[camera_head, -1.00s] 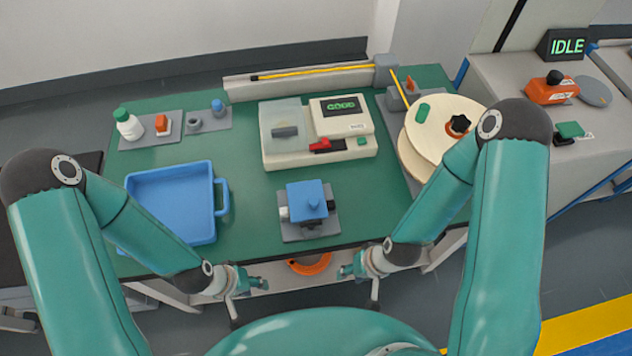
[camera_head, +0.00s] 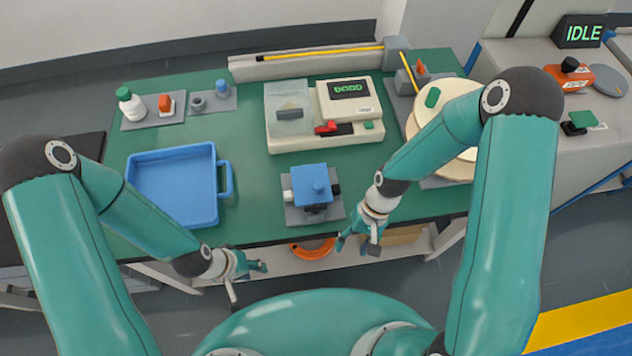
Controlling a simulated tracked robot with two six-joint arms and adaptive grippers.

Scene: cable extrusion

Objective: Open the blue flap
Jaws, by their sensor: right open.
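The blue flap (camera_head: 308,178) lies over the top of a small device on a grey base plate (camera_head: 330,212), near the front middle of the green table. It looks closed and has a raised round blue knob (camera_head: 319,187). My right gripper (camera_head: 350,246) is open and empty, at the table's front edge, below and right of the device, apart from it. My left gripper (camera_head: 258,267) is in front of the table edge, lower left of the device, with nothing visible in it; its fingers are too small to judge.
A blue tray (camera_head: 172,222) with a handle stands left of the device. A tester with a display (camera_head: 350,88) and a red lever stands behind it. A cream spool (camera_head: 425,127) is at the right, partly behind my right arm. An orange ring (camera_head: 312,250) is below the table edge.

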